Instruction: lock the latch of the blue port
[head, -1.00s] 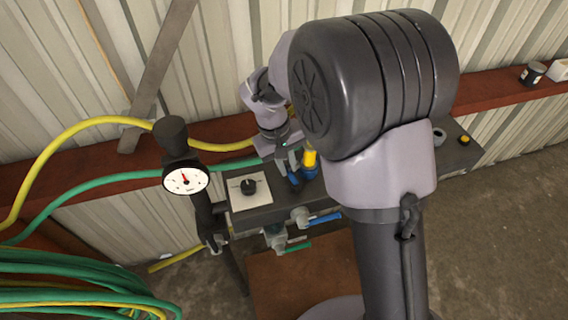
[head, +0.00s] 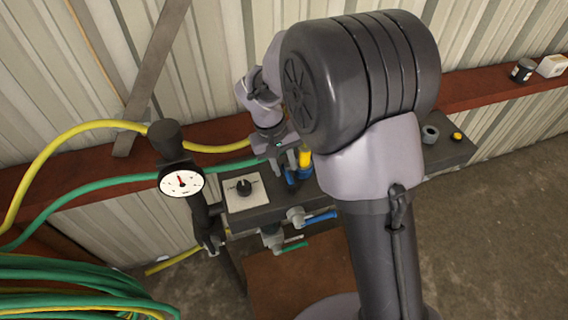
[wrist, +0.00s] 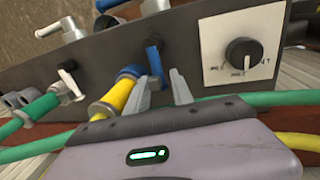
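The blue port (wrist: 131,73) is a blue collar on the dark panel, with a yellow hose plug (wrist: 112,98) seated in it. Its blue latch (wrist: 154,62) is a short lever beside the collar, on the knob side. In the wrist view my gripper (wrist: 161,80) is open, with one grey finger on each side of the latch's line; I cannot tell whether either finger touches it. In the head view the gripper (head: 281,176) is over the panel beside the yellow plug (head: 304,158), partly covering the latch and port.
A black knob on a white plate (wrist: 243,53) is beside the port. On the other side, a green hose plug (wrist: 40,108) sits by a white latch (wrist: 73,84). A gauge (head: 181,183) stands left of the panel. Blue (head: 320,217) and green (head: 291,247) valve handles project from its front.

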